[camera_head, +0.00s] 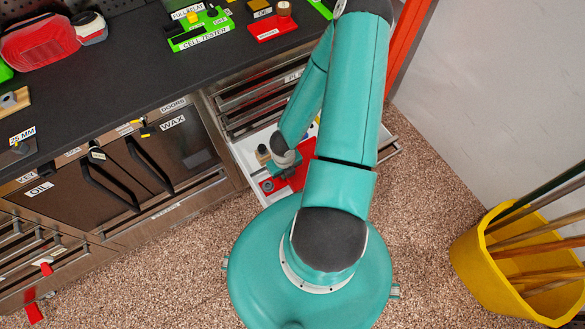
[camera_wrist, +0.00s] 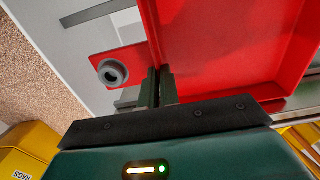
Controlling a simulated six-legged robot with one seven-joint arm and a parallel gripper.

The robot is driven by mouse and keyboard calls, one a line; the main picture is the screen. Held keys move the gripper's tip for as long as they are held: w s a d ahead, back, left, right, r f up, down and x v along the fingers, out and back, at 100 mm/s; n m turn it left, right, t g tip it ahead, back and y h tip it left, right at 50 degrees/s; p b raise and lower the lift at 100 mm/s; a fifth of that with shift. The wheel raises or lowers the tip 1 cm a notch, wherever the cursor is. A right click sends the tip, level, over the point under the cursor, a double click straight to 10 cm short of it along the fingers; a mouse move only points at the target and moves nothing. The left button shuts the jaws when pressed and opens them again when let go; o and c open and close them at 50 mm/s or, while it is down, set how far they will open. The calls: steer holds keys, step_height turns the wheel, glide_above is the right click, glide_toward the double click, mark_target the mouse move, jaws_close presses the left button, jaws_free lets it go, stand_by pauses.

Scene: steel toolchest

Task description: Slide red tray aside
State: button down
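The red tray (camera_wrist: 235,45) fills the right of the wrist view, with a flat floor and raised walls. In the head view only a piece of the red tray (camera_head: 301,178) shows beside my gripper; my arm hides the rest. It lies in an open white drawer (camera_head: 247,155). My gripper (camera_wrist: 159,88) is at the tray's left wall. Its two fingers are close together, one on each side of the wall, and look closed on it. In the head view my gripper (camera_head: 284,168) is down in the drawer.
A red plate with a grey ring (camera_wrist: 113,72) lies left of the tray in the drawer. Drawer fronts (camera_head: 262,100) and a black worktop (camera_head: 130,75) are behind. A yellow bin with poles (camera_head: 490,270) stands on the floor at right.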

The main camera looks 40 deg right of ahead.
steer(key=shift+w+a, duration=0.1)
steer(key=shift+a, duration=0.45)
steer(key=c, duration=1.6)
jaws_free()
steer(key=shift+a, duration=0.1)
steer(key=shift+c, duration=0.2)
steer(key=shift+r, duration=0.2)
step_height(320, 180, up, 13)
steer(key=shift+r, duration=0.2)
